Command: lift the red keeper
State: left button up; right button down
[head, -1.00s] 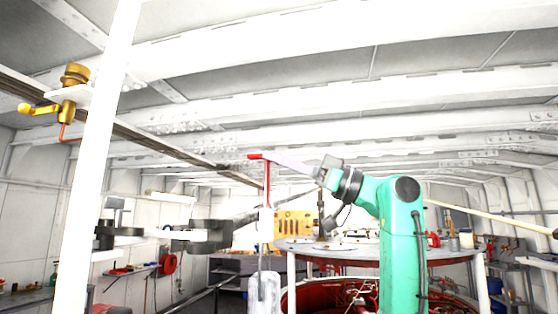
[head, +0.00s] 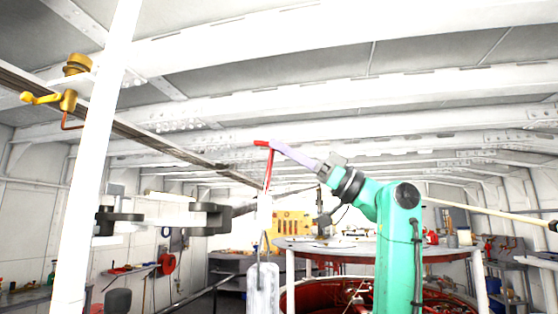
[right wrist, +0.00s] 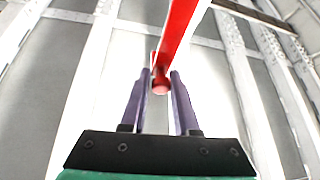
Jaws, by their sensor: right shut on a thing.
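The red keeper (head: 269,170) is an upright red bar with a short red arm at its top, slightly tilted, near the middle of the head view. My right gripper (head: 277,146) comes in from the right and has its lilac fingers shut on the keeper's top end. In the right wrist view the keeper (right wrist: 178,32) passes up between the two fingers (right wrist: 160,88) as a red bar with a round end. A white piece (head: 264,212) shows just below the keeper; I cannot tell whether they are joined. My left gripper is not in view.
A white post (head: 96,150) stands at the left, with a brass fitting (head: 68,98) beside it. Dark clamp-like parts (head: 205,220) are left of the keeper. A round table (head: 345,253) is behind my right arm. White beams cross overhead.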

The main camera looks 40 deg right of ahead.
jog(key=shift+f, duration=0.4)
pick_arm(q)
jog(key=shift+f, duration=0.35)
pick_arm(e)
jog(key=shift+r, duration=0.15)
jog(key=c, duration=0.7)
grip_release()
jog(key=shift+s+r, duration=0.1)
pick_arm(q)
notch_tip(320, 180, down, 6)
jog(key=b, duration=0.5)
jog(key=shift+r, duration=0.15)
pick_arm(e)
jog(key=v, duration=1.4)
jog(key=shift+f, duration=0.35)
